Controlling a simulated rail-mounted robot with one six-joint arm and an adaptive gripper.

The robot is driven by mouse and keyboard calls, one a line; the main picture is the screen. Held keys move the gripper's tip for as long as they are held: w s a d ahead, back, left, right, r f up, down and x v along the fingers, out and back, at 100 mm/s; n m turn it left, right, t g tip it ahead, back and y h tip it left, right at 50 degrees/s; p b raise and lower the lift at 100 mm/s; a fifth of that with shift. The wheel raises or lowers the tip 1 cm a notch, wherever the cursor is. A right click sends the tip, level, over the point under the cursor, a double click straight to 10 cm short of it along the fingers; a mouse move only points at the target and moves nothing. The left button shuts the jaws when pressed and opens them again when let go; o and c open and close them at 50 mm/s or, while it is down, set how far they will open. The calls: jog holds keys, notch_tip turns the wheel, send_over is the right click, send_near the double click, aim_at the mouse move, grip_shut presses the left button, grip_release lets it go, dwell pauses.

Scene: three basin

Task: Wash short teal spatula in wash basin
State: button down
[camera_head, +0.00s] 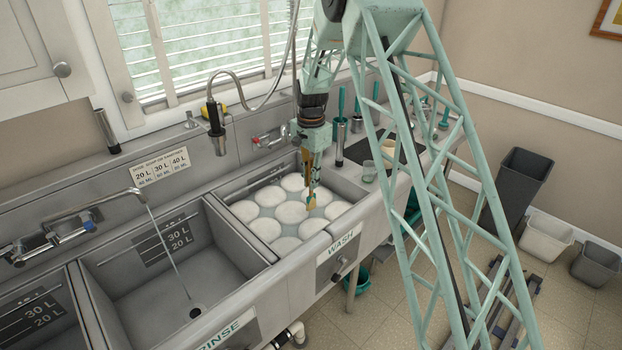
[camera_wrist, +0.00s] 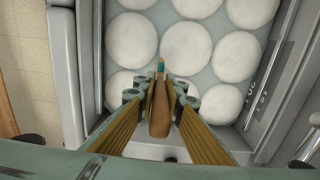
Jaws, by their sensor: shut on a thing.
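The wash basin (camera_head: 344,192) is the right-hand sink, marked WASH. It holds pale water with several white, rounded, foam-like discs (camera_head: 293,212). My gripper (camera_head: 311,190) points down over this basin. It is shut on the short teal spatula (camera_wrist: 160,108), which shows as a tan-brown piece between the fingers with a small teal tip (camera_wrist: 161,66) beyond them. In the wrist view, my gripper (camera_wrist: 160,100) is over the discs near one basin wall. I cannot tell whether the spatula touches the water.
The rinse basin (camera_head: 240,262) is to the left, with a thin stream running into it from a tap (camera_head: 85,225). A hanging sprayer (camera_head: 215,120) is behind.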

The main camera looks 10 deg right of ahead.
aim_at(310, 195)
jog(key=shift+f+b, duration=1.55)
jog(key=shift+f, duration=2.5)
jog(key=shift+s+a, duration=0.1)
jog(key=shift+s+a+b, duration=0.1)
jog(key=shift+s+a, duration=0.4)
jog(key=shift+a, duration=0.3)
jog(key=shift+s+a+b, duration=0.1)
jog(key=shift+s+a, duration=0.35)
jog(key=shift+a, duration=0.4)
jog(key=shift+s+a+b, duration=0.1)
jog(key=shift+s+a, duration=0.4)
jog(key=shift+a, duration=0.3)
jog(key=shift+d, duration=0.1)
jog(key=w+d+p, duration=0.1)
jog(key=w+d, duration=0.5)
jog(key=d, duration=0.4)
